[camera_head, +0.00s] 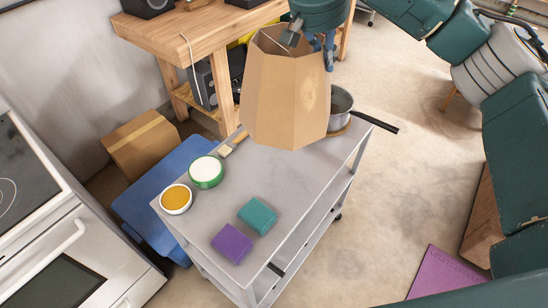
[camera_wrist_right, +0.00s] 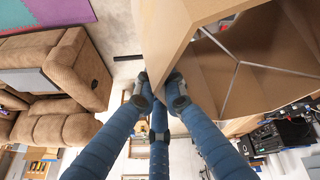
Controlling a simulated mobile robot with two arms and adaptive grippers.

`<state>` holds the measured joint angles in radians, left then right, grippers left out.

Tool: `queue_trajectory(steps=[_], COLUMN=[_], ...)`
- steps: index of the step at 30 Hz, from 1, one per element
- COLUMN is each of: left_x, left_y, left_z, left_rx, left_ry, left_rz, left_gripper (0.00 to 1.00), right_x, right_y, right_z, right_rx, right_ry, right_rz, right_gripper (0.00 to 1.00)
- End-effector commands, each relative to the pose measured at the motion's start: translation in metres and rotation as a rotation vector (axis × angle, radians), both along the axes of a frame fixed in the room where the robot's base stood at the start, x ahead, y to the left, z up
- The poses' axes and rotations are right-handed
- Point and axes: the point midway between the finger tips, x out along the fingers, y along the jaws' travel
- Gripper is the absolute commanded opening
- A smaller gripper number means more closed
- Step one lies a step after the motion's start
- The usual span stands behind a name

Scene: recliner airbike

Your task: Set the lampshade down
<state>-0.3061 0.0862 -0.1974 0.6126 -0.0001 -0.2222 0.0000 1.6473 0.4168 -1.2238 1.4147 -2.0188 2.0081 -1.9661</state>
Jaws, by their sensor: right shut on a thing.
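The lampshade (camera_head: 285,95) is a tan, faceted, hollow shape, wide at the bottom, over the far end of the grey cart (camera_head: 215,225). I cannot tell whether its lower edge touches the cart top. My right gripper (camera_head: 312,45) is shut on its upper rim. In the right wrist view, the fingers (camera_wrist_right: 163,90) pinch the edge of a lampshade panel (camera_wrist_right: 190,30), and the open inside shows at right. My left gripper is in neither view.
A pot (camera_head: 341,103) with a black handle stands right behind the lampshade. A brush (camera_head: 233,144), a green-rimmed tin (camera_head: 206,171), an orange-topped tin (camera_head: 176,199), a teal block (camera_head: 258,215) and a purple block (camera_head: 232,243) occupy the cart's near part. The cart's middle right is bare.

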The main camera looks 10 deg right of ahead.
Motion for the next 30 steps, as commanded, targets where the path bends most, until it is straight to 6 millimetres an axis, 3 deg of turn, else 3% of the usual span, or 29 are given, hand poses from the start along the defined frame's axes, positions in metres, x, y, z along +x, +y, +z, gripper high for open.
queue_trajectory(steps=[15, 30], left_x=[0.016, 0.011], left_y=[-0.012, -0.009], left_z=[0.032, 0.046], left_rx=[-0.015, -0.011], left_ry=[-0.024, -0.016], left_rz=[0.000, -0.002], left_gripper=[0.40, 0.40], right_x=[-0.001, -0.001], right_y=[-0.001, 0.000], right_z=[-0.128, -0.184], right_rx=[0.000, 0.000], right_ry=[0.004, 0.002], right_rz=[-0.001, -0.002], right_gripper=[0.00, 0.00])
